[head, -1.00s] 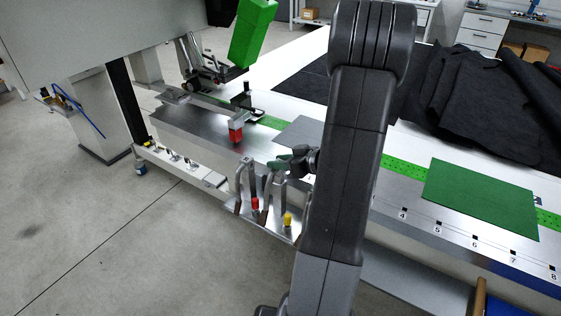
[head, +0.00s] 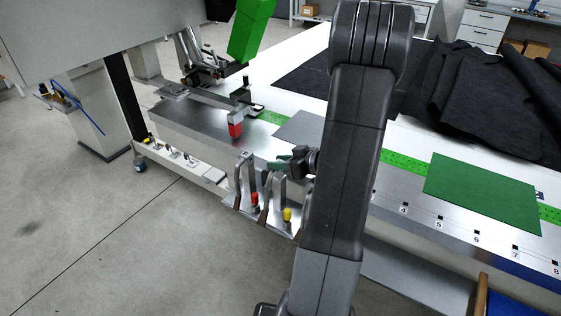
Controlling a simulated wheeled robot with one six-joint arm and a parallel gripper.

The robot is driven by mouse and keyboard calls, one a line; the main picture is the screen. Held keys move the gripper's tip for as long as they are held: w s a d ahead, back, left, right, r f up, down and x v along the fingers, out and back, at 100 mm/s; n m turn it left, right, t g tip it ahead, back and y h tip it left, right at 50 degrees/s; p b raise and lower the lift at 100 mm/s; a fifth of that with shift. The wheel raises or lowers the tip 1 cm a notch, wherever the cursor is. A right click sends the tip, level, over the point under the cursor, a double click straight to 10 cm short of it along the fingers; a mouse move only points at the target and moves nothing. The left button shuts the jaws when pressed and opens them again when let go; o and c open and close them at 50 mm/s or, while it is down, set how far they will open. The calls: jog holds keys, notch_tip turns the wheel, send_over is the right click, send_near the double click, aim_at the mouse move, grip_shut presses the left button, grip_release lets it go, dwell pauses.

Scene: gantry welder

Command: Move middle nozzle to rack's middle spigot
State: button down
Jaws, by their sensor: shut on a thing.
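My gripper (head: 283,164) is small and partly hidden by my dark arm. It points left, above the small metal rack (head: 233,203) at the table's front edge. It is shut on a small dark green piece, which looks like a nozzle (head: 277,166); its shape is hard to make out. I cannot tell which spigot is the middle one; the rack's right part is behind my arm.
The welder's green block (head: 250,28) hangs above the table at the back, and a red block (head: 235,129) stands out behind the rack. A green sheet (head: 482,192) and dark fabric (head: 490,105) lie at right. The floor (head: 90,235) at left is clear.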

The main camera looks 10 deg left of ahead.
jog(key=shift+f+b, duration=0.45)
jog(key=shift+f, duration=0.3)
jog(key=c, duration=0.9)
grip_release()
jog(key=shift+c, duration=0.2)
jog(key=shift+r, duration=0.1)
jog(key=shift+d, duration=0.15)
jog(key=v, duration=1.3)
jog(key=shift+s+d+r, duration=0.15)
jog(key=shift+d, duration=0.05)
jog(key=shift+a, duration=0.1)
jog(key=x, duration=1.3)
jog(key=shift+a+f, duration=0.2)
jog(key=shift+a, duration=0.1)
jog(key=shift+r, duration=0.15)
